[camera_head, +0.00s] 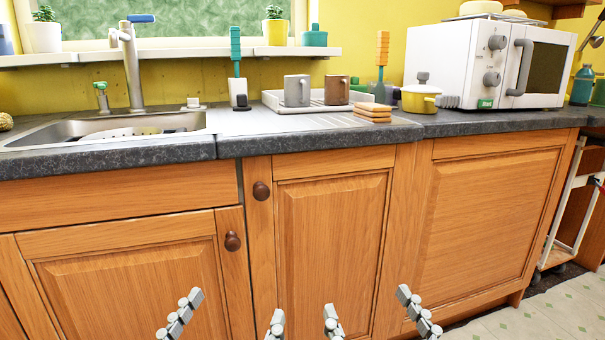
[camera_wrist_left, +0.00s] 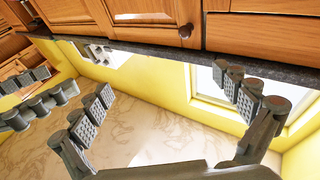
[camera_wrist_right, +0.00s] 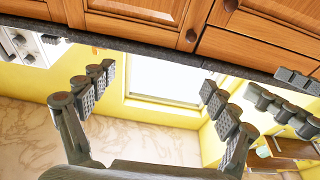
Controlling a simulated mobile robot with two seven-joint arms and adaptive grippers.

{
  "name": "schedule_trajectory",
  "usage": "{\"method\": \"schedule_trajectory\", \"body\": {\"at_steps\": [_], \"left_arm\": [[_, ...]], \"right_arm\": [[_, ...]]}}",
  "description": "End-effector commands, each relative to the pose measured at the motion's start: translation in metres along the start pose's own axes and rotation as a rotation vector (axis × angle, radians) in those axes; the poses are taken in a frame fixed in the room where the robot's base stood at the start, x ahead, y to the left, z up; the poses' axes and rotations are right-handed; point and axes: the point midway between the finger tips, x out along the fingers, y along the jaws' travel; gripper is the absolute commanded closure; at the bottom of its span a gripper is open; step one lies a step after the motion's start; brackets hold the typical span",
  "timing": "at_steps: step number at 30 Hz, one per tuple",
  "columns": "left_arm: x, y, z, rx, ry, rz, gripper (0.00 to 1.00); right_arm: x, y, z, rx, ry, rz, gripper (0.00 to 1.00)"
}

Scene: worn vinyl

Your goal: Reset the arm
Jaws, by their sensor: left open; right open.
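My left gripper (camera_head: 236,308) is at the bottom of the head view, in front of the lower cabinets. Its two fingers are spread, with nothing between them. My right gripper (camera_head: 366,303) is beside it to the right, at about the same height, also spread and empty. In the left wrist view, the left fingers (camera_wrist_left: 165,85) stand wide apart below the counter edge in the picture. In the right wrist view, the right fingers (camera_wrist_right: 157,80) are likewise apart and empty. Each wrist view shows the other gripper's fingers at one side. Most of both arms is hidden.
Wooden cabinets (camera_head: 330,230) with round knobs (camera_head: 261,190) stand behind the grippers. The dark counter (camera_head: 480,121) above carries a sink (camera_head: 180,122), mugs (camera_head: 297,90) on a rack, a yellow pot (camera_head: 420,99) and a microwave (camera_head: 455,65). Tiled floor (camera_head: 520,322) is clear at lower right.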

Motion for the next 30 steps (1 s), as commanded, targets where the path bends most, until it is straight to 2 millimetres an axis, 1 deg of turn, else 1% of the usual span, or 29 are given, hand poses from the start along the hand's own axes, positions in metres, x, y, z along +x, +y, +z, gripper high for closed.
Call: {"method": "schedule_trajectory", "body": {"at_steps": [2,3,5,6,8,9,11,12,14,15,18,21,23,25,30], "left_arm": [[0.001,-0.010,0.028,0.018,-0.134,-0.015,0.01],[-0.002,-0.015,0.045,0.026,-0.207,-0.024,0.01],[-0.008,-0.025,0.074,0.038,-0.330,-0.040,0.01],[-0.016,-0.034,0.095,0.046,-0.423,-0.053,0.01],[-0.034,-0.048,0.127,0.058,-0.581,-0.077,0.01],[-0.051,-0.059,0.149,0.064,-0.694,-0.096,0.01],[-0.081,-0.075,0.179,0.071,-0.868,-0.128,0.01],[-0.104,-0.085,0.195,0.073,-0.979,-0.149,0.01],[-0.138,-0.098,0.214,0.072,-1.131,-0.179,0.01],[-0.160,-0.106,0.223,0.070,-1.221,-0.199,0.01],[-0.207,-0.119,0.236,0.062,-1.402,-0.238,0.01],[-0.237,-0.126,0.241,0.054,-1.514,-0.262,0.01],[-0.247,-0.128,0.242,0.051,-1.550,-0.271,0.01],[-0.252,-0.129,0.243,0.049,-1.570,-0.275,0.01],[-0.253,-0.129,0.244,0.049,-1.572,-0.275,0.01]], "right_arm": [[0.001,0.010,0.028,-0.017,-0.135,0.015,0.12],[-0.002,0.015,0.046,-0.024,-0.210,0.023,0.12],[-0.009,0.025,0.075,-0.036,-0.333,0.039,0.12],[-0.017,0.033,0.095,-0.044,-0.426,0.052,0.12],[-0.035,0.047,0.128,-0.055,-0.583,0.076,0.12],[-0.051,0.058,0.149,-0.061,-0.697,0.094,0.12],[-0.082,0.074,0.179,-0.067,-0.871,0.126,0.12],[-0.105,0.084,0.196,-0.069,-0.982,0.147,0.12],[-0.139,0.097,0.214,-0.068,-1.134,0.177,0.12],[-0.161,0.104,0.223,-0.066,-1.224,0.196,0.12],[-0.207,0.117,0.236,-0.058,-1.404,0.235,0.12],[-0.238,0.124,0.241,-0.051,-1.517,0.259,0.12],[-0.247,0.126,0.242,-0.048,-1.553,0.267,0.12],[-0.253,0.127,0.244,-0.046,-1.572,0.271,0.12],[-0.254,0.127,0.244,-0.046,-1.575,0.272,0.12]]}}
